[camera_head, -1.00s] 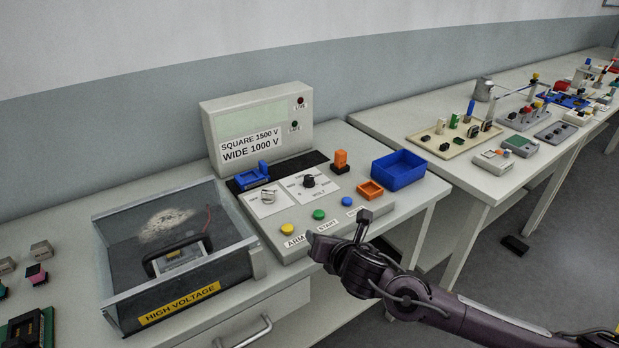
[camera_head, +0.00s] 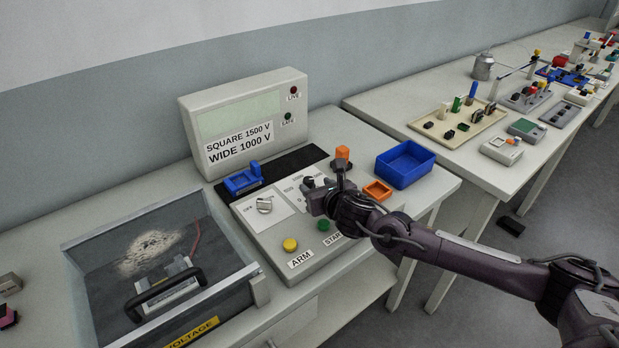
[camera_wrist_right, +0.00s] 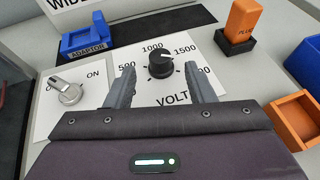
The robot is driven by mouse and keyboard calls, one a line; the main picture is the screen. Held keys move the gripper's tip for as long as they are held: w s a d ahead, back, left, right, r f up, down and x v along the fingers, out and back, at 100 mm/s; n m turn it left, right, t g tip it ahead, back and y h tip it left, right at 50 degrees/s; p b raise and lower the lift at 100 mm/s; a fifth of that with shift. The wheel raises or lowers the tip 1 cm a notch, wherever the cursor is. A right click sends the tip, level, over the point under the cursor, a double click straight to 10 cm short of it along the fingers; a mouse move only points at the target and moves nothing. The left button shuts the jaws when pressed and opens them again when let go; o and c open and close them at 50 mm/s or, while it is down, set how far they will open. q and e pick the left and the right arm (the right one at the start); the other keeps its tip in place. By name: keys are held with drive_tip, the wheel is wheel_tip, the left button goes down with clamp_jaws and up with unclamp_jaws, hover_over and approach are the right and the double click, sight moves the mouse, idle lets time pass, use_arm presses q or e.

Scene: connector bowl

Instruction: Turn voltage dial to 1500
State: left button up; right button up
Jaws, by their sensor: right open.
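The black voltage dial (camera_wrist_right: 160,64) sits between the labels 500, 1000 and 1500 on a white plate marked VOLT in the wrist view. In the head view the dial (camera_head: 307,182) is partly hidden by my right gripper (camera_head: 324,184). In the wrist view my right gripper (camera_wrist_right: 159,77) is open, with one finger to each side of the dial and slightly nearer the camera. I see no finger touching the dial. My left gripper is not in view.
An OFF/ON knob (camera_wrist_right: 68,91) is left of the dial. A blue adaptor holder (camera_head: 243,180), an orange plug (camera_head: 342,153), an orange tray (camera_head: 378,191) and a blue bin (camera_head: 405,165) surround it. Yellow (camera_head: 290,245) and green (camera_head: 323,225) buttons are in front. A high-voltage box (camera_head: 160,270) stands left.

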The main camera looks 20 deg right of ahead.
sight(311, 181)
drive_tip(key=x, duration=0.3)
drive_tip(key=shift+w+f, duration=0.1)
drive_tip(key=shift+w, duration=0.25)
drive_tip(key=shift+w+a+f, duration=0.1)
drive_tip(key=shift+w+f, duration=0.1)
drive_tip(key=shift+w, duration=0.15)
drive_tip(key=shift+w+f+p, duration=0.1)
drive_tip(key=shift+w+p, duration=0.05)
drive_tip(key=shift+p, duration=0.15)
drive_tip(key=c, duration=1)
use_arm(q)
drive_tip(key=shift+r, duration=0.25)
use_arm(e)
drive_tip(key=shift+o, duration=0.2)
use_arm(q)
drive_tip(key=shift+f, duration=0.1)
